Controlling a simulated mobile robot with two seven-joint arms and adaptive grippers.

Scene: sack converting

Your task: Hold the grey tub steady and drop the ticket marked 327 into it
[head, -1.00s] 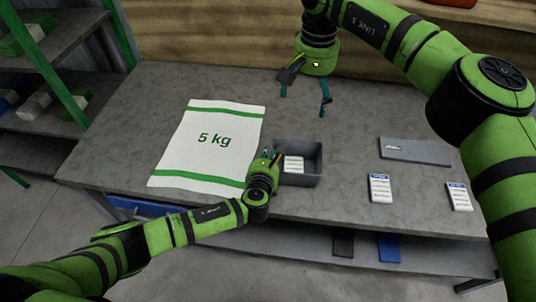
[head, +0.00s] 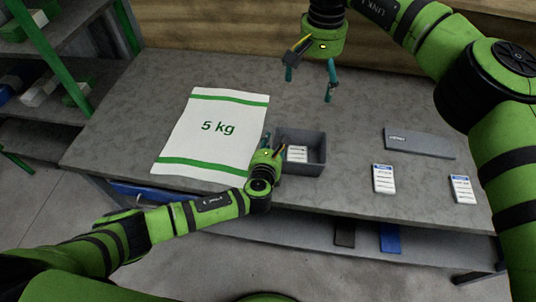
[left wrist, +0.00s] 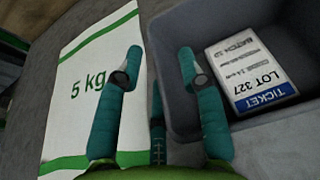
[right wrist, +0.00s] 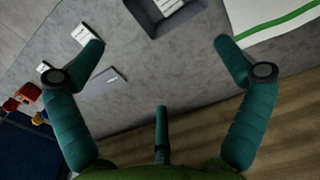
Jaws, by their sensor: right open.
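The grey tub (head: 308,169) stands on the bench, right of the white sack. A ticket (head: 297,154) lies face up inside it; in the left wrist view this ticket (left wrist: 252,75) reads LOT 327. My left gripper (head: 272,146) is at the tub's left wall, one finger outside and one inside; its fingers (left wrist: 160,58) are partly closed, with the wall between them. The exact contact is hard to see. My right gripper (head: 308,87) is open and empty, above the bench behind the tub; its fingers (right wrist: 158,42) are wide apart.
A white 5 kg sack (head: 213,132) lies flat left of the tub. Two other tickets (head: 383,179) (head: 462,188) and a flat grey plate (head: 419,143) lie to the right. A wooden wall stands behind the bench; shelves (head: 48,48) stand at the left.

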